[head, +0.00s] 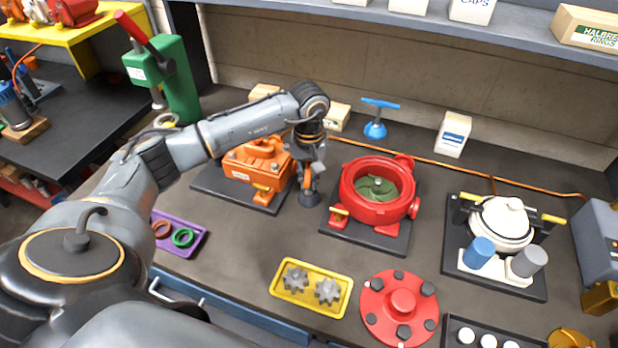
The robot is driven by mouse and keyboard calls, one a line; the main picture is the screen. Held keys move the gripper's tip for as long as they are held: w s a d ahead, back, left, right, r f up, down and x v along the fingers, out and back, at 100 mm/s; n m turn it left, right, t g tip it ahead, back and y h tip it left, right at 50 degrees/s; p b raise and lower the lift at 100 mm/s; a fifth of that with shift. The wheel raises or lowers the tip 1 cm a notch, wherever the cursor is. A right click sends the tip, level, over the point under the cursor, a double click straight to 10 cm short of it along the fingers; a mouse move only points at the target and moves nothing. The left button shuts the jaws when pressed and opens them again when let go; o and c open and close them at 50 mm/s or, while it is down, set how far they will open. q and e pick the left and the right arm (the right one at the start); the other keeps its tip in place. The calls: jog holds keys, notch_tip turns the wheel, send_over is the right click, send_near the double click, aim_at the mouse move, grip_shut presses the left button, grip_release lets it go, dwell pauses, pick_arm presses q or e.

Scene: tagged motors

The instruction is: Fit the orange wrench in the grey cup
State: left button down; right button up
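My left gripper (309,177) points down between the orange motor and the red round housing. Its fingers are small and partly hidden, so I cannot tell if they are open or shut. Directly below it is a small dark grey round piece (309,199) that looks like the grey cup, standing on the bench. A small orange sliver shows at the fingers; I cannot tell whether it is the orange wrench or the motor behind. No separate orange wrench is clearly visible. My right gripper is not in view.
The orange motor (246,172) stands just left of the gripper, the red housing (408,202) to its right. A blue T-handled wrench (380,103) stands upright in a blue cup (375,131) behind. A yellow tray (287,300) of gears lies in front. Bench between is clear.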

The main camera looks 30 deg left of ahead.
pick_arm(q)
jog(key=shift+f, duration=0.25)
jog(key=c, duration=1.3)
grip_release()
jog(key=shift+r+p, duration=1.15)
jog(key=shift+r, duration=1.9)
jog(key=shift+r, duration=0.35)
notch_tip(320, 180, up, 11)
jog(key=shift+r, duration=0.15)
